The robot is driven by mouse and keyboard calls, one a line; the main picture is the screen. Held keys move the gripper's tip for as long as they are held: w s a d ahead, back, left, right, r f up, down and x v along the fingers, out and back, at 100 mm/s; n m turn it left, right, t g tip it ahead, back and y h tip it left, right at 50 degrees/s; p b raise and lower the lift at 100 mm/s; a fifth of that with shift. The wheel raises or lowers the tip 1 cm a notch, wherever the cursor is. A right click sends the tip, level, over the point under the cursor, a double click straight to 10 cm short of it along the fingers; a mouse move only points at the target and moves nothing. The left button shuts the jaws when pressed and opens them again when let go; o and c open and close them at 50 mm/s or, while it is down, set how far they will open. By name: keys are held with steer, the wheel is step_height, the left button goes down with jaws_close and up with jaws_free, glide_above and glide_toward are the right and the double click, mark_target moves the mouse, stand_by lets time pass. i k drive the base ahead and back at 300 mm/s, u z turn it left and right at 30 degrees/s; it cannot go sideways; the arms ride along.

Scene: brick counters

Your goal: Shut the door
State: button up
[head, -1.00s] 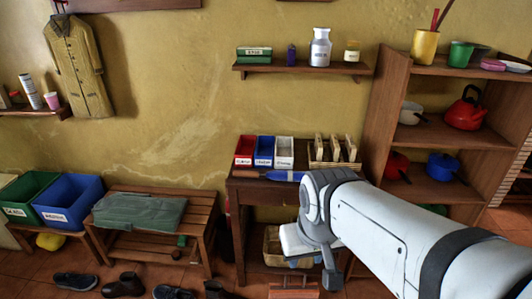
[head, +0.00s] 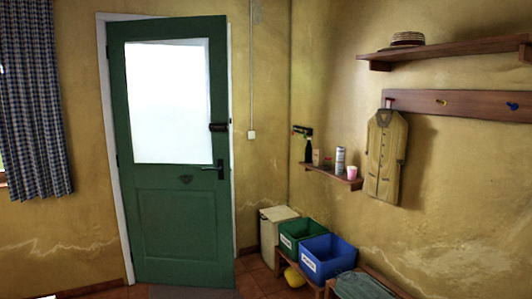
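The green door (head: 180,235) with a frosted white window stands left of the middle in the head view. Its dark handle (head: 219,169) is on the right side. The door appears slightly ajar, with its handle edge swung toward me and overlapping the right of the white frame (head: 113,190). How wide the gap is cannot be told. My gripper is not in view now.
A coat (head: 385,160) hangs on the right wall. A checked curtain (head: 35,110) hangs left.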

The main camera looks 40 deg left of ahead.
mark_target(178, 217)
steer(key=u, duration=2.4)
steer(key=i, duration=3.2)
steer(key=z, duration=0.55)
steer(key=i, duration=1.15)
steer(key=z, duration=0.25)
